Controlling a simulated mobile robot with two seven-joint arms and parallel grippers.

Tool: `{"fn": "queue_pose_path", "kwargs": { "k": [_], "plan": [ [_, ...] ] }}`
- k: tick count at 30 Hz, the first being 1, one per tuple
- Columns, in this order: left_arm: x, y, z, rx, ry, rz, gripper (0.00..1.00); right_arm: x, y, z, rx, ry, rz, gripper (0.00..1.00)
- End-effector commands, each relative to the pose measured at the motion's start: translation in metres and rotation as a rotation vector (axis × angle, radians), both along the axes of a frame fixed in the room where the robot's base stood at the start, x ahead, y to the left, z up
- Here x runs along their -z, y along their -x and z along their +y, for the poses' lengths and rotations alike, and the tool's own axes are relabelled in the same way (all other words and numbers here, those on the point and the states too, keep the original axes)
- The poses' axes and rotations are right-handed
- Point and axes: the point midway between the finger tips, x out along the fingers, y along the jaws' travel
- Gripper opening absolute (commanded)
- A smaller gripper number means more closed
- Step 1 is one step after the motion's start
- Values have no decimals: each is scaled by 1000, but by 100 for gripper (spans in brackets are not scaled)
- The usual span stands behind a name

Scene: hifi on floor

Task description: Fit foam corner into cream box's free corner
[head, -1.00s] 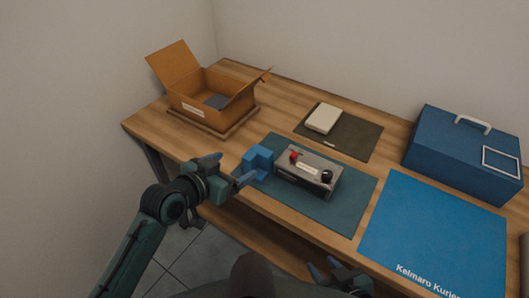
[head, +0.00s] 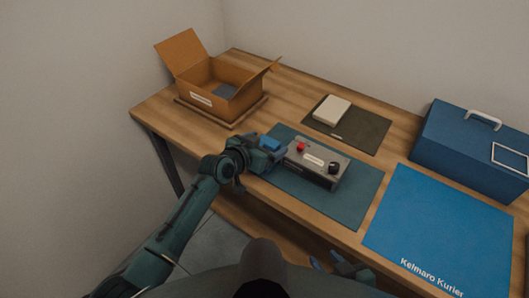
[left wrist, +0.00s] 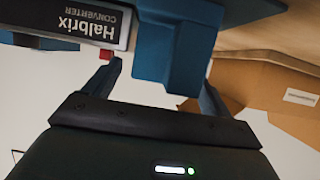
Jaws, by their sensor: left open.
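The blue foam corner (head: 270,143) stands on the teal mat against the left end of the grey converter (head: 318,161), which has a red knob and a black knob. My left gripper (head: 274,152) is at the foam; in the left wrist view its open fingers lie on either side of the blue foam (left wrist: 172,55), and I cannot tell if they touch it. A small cream box (head: 332,109) lies closed-looking on the dark mat behind; no free corner is discernible. My right gripper (head: 328,263) is partly visible at the bottom edge, its jaw state unclear.
An open brown carton (head: 212,99) with something grey inside stands at the back left. A blue case (head: 470,150) stands at the right, behind a blue mat (head: 440,225). The teal mat (head: 345,208) is bare in front of the converter.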

Motion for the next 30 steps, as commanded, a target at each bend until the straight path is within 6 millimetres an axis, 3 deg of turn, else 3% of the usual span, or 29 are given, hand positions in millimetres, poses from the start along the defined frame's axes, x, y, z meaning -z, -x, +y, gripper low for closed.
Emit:
{"fn": "queue_pose_path", "kwargs": {
  "k": [9, 27, 30],
  "plan": [
    [2, -3, -3, 1, 2, 0, 84, -2, -2, 0, -1, 0, -6, 36],
    [2, -3, -2, 0, 1, 1, 35, 1, 4, 1, -3, -1, 5, 36],
    [2, -3, -2, 0, 1, 1, 33, 2, 5, 1, -4, -1, 7, 36]
  ]
}}
